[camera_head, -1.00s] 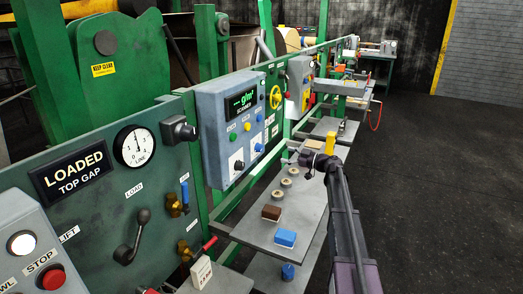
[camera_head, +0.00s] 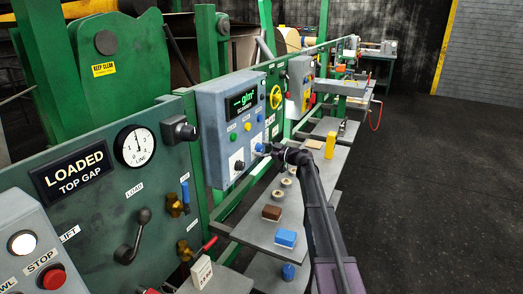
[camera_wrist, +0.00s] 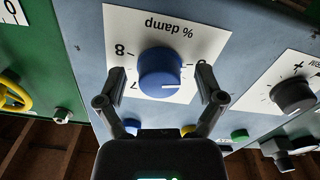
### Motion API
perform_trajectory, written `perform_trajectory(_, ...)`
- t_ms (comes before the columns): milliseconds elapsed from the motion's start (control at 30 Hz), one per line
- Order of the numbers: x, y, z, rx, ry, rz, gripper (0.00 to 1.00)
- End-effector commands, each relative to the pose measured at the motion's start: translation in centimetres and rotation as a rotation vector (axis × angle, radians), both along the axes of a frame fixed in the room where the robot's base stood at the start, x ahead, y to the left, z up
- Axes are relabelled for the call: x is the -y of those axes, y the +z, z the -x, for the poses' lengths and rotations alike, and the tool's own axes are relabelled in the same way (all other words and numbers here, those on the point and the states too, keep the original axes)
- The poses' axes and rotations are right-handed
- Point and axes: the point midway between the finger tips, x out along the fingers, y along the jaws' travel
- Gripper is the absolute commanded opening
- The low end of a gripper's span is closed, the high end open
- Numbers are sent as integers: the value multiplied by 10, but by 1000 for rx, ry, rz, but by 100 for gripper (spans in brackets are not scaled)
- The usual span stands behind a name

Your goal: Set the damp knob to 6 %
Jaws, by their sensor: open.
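The blue damp knob (camera_wrist: 160,73) sits on a white plate (camera_wrist: 150,25) marked "% damp", upside down in the wrist view. Its white pointer line points to the right of that picture. An 8 and a 7 show on the plate's left side; marks on the right are partly hidden by a finger. My gripper (camera_wrist: 160,84) is open, one finger on each side of the knob, with a gap on both sides. In the head view my gripper (camera_head: 269,151) is at the lower right of the grey scanner box (camera_head: 212,140), by the blue knob (camera_head: 259,147).
Another dial with a dark knob (camera_wrist: 292,96) is at the right of the wrist view. Green (camera_wrist: 239,135) and yellow buttons lie near the fingers. A yellow handwheel (camera_head: 275,97) is beyond the box. A shelf (camera_head: 262,230) below holds a brown block and a blue block.

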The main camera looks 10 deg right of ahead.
Motion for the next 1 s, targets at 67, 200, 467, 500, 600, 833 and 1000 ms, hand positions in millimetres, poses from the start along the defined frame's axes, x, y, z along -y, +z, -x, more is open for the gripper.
perform_trajectory(67, -1, 0, 0, 0, 0, 0, 87)
perform_trajectory(200, 0, 0, 0, 0, 0, 0, 87)
perform_trajectory(467, 0, 0, 0, 0, 0, 0, 28)
perform_trajectory(500, 0, 0, 0, 0, 0, 0, 16)
perform_trajectory(600, 0, 0, 0, 0, 0, 0, 5)
perform_trajectory(833, 1, 0, 0, -9, 0, -6, 5)
perform_trajectory(1000, 1, 0, 0, -40, 0, -29, 5)
